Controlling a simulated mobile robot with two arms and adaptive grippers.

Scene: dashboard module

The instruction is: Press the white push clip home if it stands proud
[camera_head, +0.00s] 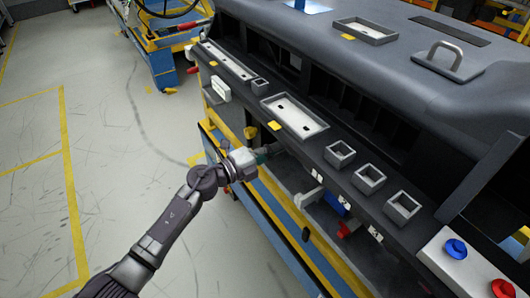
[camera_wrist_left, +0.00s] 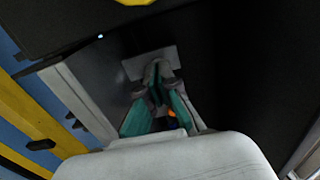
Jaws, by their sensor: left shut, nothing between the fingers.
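My left gripper (camera_head: 268,152) reaches in from the left to the front underside of the dark dashboard module (camera_head: 290,140). Its teal fingers are shut and empty in the left wrist view (camera_wrist_left: 157,80). The fingertips are in front of a light grey square plate (camera_wrist_left: 133,68); I cannot tell whether they touch it. I cannot clearly pick out the white push clip or whether it stands proud. A small white patch (camera_head: 317,175) sits on the module's front edge, too small to identify. My right gripper is not in view.
Grey trays (camera_head: 295,116) and square cups (camera_head: 340,153) line the module's ledge. A blue connector (camera_head: 335,203) and a red part (camera_head: 349,227) are below it. A button box (camera_head: 463,262) is at lower right. The floor (camera_head: 120,130) at left is clear.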

